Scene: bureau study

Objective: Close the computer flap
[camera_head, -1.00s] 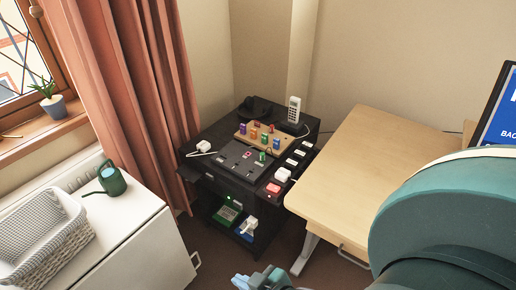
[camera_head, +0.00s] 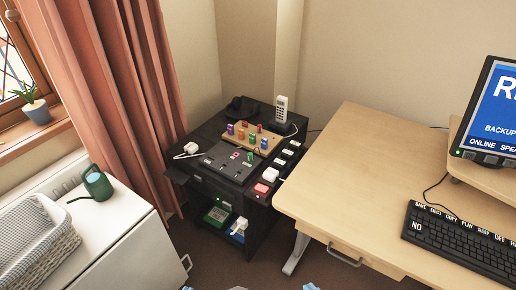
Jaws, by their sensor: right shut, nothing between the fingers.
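The black computer unit (camera_head: 222,180) stands in the corner between the curtain and the desk. Its top carries a grey panel and a board with coloured pieces. A dark ledge (camera_head: 177,174) juts out at its left, and its front is open below, showing a green item (camera_head: 217,215) and a blue-and-white item (camera_head: 238,229). I cannot tell for certain which part is the flap. Only light-blue tips of my right gripper (camera_head: 310,287) show at the bottom edge, in front of the unit and apart from it. It is shut and empty. My left gripper is not identifiable.
A wooden desk (camera_head: 350,180) with a keyboard (camera_head: 465,243) and a monitor (camera_head: 492,110) stands on the right. A white cabinet (camera_head: 125,235) with a basket (camera_head: 35,245) and a green watering can (camera_head: 97,183) is on the left. Dark floor shows between them.

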